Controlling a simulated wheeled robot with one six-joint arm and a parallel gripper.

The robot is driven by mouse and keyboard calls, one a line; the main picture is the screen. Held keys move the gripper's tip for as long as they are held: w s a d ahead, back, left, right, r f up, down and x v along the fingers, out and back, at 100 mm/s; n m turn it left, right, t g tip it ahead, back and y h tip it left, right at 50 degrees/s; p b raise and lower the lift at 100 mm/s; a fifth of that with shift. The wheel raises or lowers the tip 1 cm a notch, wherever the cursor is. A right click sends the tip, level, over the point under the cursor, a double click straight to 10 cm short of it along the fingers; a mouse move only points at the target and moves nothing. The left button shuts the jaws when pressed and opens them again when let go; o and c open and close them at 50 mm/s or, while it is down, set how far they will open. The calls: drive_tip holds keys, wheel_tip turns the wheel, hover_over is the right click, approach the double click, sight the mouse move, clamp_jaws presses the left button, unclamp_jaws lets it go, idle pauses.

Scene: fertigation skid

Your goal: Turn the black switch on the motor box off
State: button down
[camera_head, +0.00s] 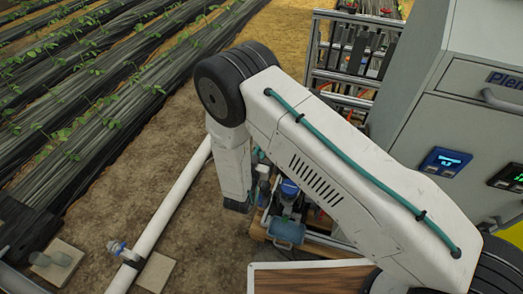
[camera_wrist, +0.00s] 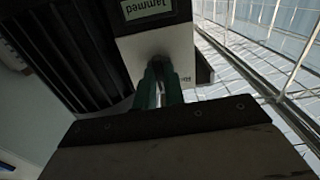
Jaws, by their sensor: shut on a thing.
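In the wrist view the motor box (camera_wrist: 135,55) shows a pale face and a label reading "Jammed" (camera_wrist: 147,7), upside down in the picture. My gripper (camera_wrist: 158,78) has its two green fingers close together, with the tips right at this pale face. They are shut on the black switch, which is mostly hidden between and behind the fingertips, so its turn position cannot be read. In the head view my white arm covers the gripper, the switch and the motor box.
Dark ribbed fins (camera_wrist: 70,50) lie left of the box in the wrist view. The head view shows a blue pump part (camera_head: 285,231) low down, a grey cabinet (camera_head: 455,110) with displays at right, a metal rack (camera_head: 340,75) behind and a white pipe (camera_head: 170,210) on the soil.

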idle(0.3)
drive_tip(key=c, duration=1.5)
unclamp_jaws()
drive_tip(key=v, duration=0.8)
